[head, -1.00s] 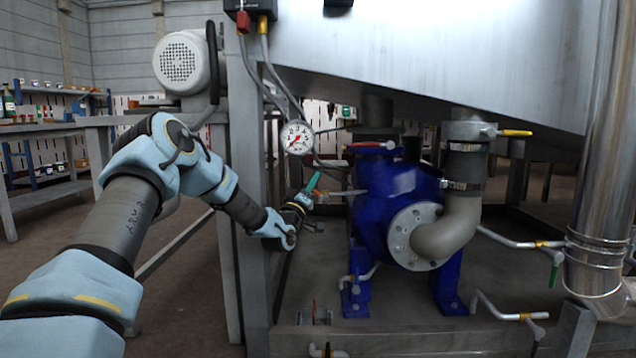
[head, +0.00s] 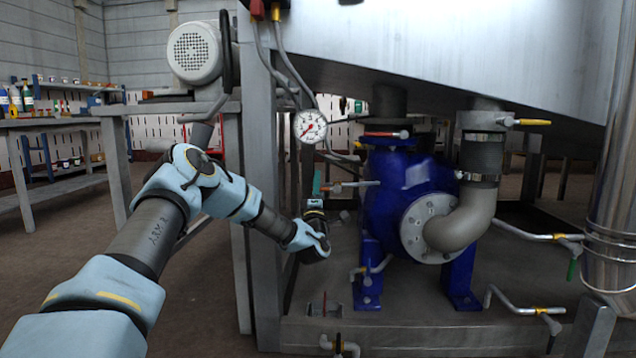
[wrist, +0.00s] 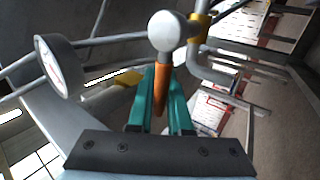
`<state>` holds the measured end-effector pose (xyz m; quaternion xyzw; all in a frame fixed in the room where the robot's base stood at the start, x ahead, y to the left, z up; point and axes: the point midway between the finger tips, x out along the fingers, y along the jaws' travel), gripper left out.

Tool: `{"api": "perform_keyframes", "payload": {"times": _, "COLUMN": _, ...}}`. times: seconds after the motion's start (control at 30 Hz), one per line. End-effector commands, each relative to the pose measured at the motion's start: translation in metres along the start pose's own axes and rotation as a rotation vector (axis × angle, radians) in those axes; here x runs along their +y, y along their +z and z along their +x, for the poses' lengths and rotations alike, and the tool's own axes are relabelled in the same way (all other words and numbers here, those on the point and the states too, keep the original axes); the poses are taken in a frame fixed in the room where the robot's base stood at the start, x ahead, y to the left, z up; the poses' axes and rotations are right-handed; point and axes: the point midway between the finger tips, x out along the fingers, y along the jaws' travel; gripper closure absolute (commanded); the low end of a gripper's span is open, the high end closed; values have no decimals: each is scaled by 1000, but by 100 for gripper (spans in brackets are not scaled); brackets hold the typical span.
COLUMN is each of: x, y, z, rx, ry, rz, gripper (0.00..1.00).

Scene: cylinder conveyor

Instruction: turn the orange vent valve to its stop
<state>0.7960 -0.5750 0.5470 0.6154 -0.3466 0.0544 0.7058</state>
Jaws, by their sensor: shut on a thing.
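The orange vent valve's handle (wrist: 162,92) lies between the two teal fingers of my gripper (wrist: 163,76) in the wrist view. The fingers are shut on it from both sides. A round grey valve end (wrist: 167,31) stands just beyond the fingertips. In the head view my gripper (head: 317,183) is at the left of the blue pump, at the end of a thin grey pipe. A small orange part (head: 336,188) shows beside the teal fingers there. The rest of the handle is hard to make out in that view.
A pressure gauge (head: 309,127) hangs above my gripper and shows at left in the wrist view (wrist: 60,66). The blue pump (head: 392,200) is close on the right. A grey frame post (head: 262,190) stands left of the gripper. Other small valves sit on nearby pipes.

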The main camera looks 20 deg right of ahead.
Motion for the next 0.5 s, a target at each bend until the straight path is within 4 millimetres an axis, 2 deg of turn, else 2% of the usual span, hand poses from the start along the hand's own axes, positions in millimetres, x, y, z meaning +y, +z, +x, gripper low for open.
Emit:
{"api": "perform_keyframes", "payload": {"times": 0.47, "x": -2, "y": -2, "z": -1, "rx": 10, "ry": -3, "rz": -11, "gripper": 100}}
{"api": "perform_keyframes", "payload": {"times": 0.5, "x": -2, "y": -2, "z": -1, "rx": 10, "ry": -3, "rz": -11, "gripper": 80}}
